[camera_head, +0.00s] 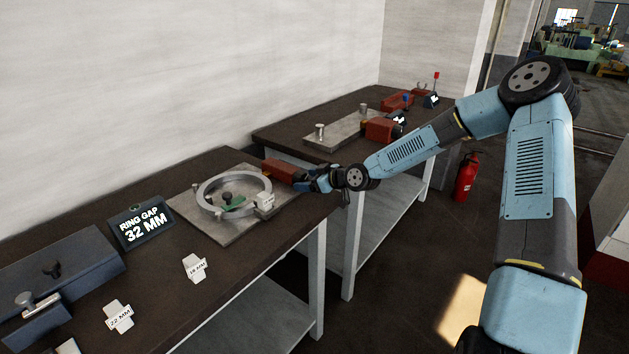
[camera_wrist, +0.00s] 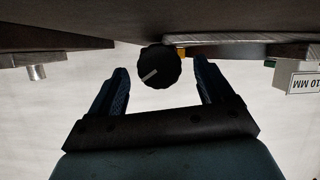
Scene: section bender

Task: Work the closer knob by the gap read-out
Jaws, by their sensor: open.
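The gap read-out (camera_head: 142,226) is a dark sign on the bench showing "RING GAP 32 MM". Right of it, a pale metal ring (camera_head: 207,206) lies on a square plate (camera_head: 189,205), with a dark hub and a green piece inside it. A red housing (camera_head: 279,170) stands at the plate's far right edge. My gripper (camera_head: 318,181) is at the housing's right end. In the wrist view the round black knob (camera_wrist: 160,67) has a pale pointer line and sits between my gripper's (camera_wrist: 161,75) two open fingers. Clear gaps show on both sides of it.
White cards reading 22 MM (camera_head: 119,317) and apparently 16 MM (camera_head: 195,267) lie on the bench. A 10 MM block (camera_wrist: 303,82) shows in the wrist view. A blue-grey fixture (camera_head: 75,267) is at left. A second bench (camera_head: 280,135) stands behind; a fire extinguisher (camera_head: 465,178) is at right.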

